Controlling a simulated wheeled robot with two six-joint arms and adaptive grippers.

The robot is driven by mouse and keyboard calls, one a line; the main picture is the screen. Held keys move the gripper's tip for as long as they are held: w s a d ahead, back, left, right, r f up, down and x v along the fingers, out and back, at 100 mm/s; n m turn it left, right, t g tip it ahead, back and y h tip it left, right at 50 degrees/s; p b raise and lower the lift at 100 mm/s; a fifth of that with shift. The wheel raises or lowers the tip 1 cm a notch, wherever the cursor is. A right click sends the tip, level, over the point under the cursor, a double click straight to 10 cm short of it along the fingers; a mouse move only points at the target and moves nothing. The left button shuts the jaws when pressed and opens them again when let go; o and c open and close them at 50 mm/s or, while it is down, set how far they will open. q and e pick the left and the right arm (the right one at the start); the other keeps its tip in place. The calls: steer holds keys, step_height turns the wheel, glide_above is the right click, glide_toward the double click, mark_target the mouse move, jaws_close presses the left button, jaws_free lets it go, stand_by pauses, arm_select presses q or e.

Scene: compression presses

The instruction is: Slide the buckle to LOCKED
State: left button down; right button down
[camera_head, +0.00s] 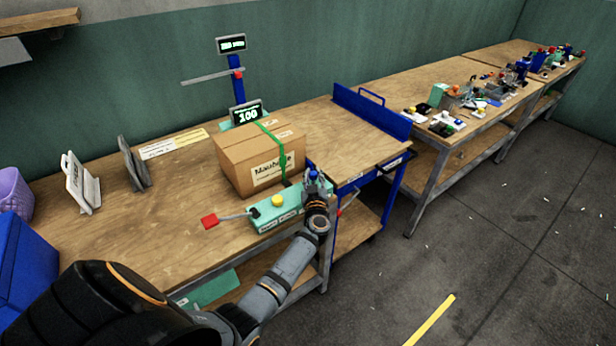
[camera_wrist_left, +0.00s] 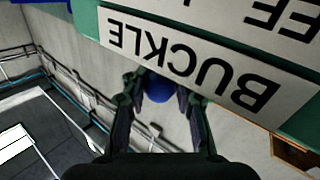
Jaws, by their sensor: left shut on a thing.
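A blue knob (camera_head: 312,174) stands at the right end of a green strapping unit (camera_head: 262,224) near the table's front edge. My left gripper (camera_head: 316,188) is at this knob. In the left wrist view, my left gripper (camera_wrist_left: 160,90) has one finger on each side of the blue knob (camera_wrist_left: 160,88) and is shut on it. A white label reading BUCKLE (camera_wrist_left: 190,62) is just beside the knob and looks upside down. The knob's mount is hidden. I cannot read a LOCKED mark. My right gripper is not in view.
A carton (camera_head: 262,160) with a green strap (camera_head: 275,140) stands behind the unit. A display (camera_head: 247,114) reads 100. A blue-railed table (camera_head: 370,122) adjoins at right.

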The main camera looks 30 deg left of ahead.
arm_select(q)
steer(key=shift+d+f, duration=0.1)
steer(key=c, duration=1.5)
jaws_free()
steer(key=shift+c, duration=0.2)
steer(key=o, duration=0.5)
steer(key=shift+w+d, duration=0.1)
steer(key=shift+d, duration=0.15)
steer(key=shift+a, duration=0.1)
steer(key=v, duration=1.2)
